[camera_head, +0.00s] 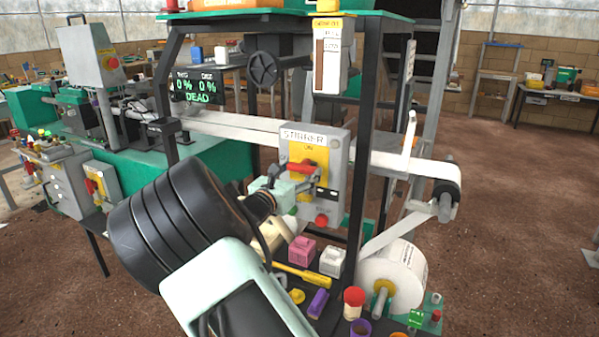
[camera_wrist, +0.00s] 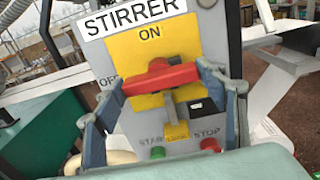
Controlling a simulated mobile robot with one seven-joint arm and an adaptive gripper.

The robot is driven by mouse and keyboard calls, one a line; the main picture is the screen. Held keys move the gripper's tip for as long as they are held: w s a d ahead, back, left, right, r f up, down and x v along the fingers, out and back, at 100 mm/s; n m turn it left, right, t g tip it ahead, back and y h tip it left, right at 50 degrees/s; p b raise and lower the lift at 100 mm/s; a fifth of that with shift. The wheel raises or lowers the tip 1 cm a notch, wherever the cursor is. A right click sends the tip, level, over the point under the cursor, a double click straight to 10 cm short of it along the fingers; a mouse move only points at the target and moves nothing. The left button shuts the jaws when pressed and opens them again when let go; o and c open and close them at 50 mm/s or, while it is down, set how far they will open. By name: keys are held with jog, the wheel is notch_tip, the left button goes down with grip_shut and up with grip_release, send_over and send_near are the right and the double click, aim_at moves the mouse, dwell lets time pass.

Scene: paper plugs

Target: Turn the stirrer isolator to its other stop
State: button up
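The stirrer isolator (camera_head: 333,160) is a grey box with a yellow plate (camera_wrist: 123,48), labelled STIRRER, with ON above and a partly hidden OFF at left. Its red handle (camera_wrist: 160,78) lies across the plate, roughly level with the lettering; it also shows in the head view (camera_head: 302,168). My gripper (camera_wrist: 161,80) is at the box, one finger at each end of the handle. The fingertips look very close to or touching the handle ends; whether they press on it I cannot tell. In the head view my gripper (camera_head: 291,186) partly hides the box front.
Below the handle are a yellow tag (camera_wrist: 177,131), a green START button and a red STOP button (camera_wrist: 210,145). A white paper web (camera_head: 235,127) passes behind the box. A paper roll (camera_head: 397,275) and small blocks (camera_head: 302,250) sit below. A display (camera_head: 196,87) reads DEAD.

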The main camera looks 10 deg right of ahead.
jog(key=c, duration=0.5)
jog(key=shift+c, duration=0.2)
jog(key=shift+f+m+b, duration=0.1)
jog(key=shift+m+b, duration=0.2)
jog(key=shift+b, duration=0.15)
jog(key=m+b, duration=1.3)
jog(key=b, duration=0.3)
jog(key=shift+m, duration=2.1)
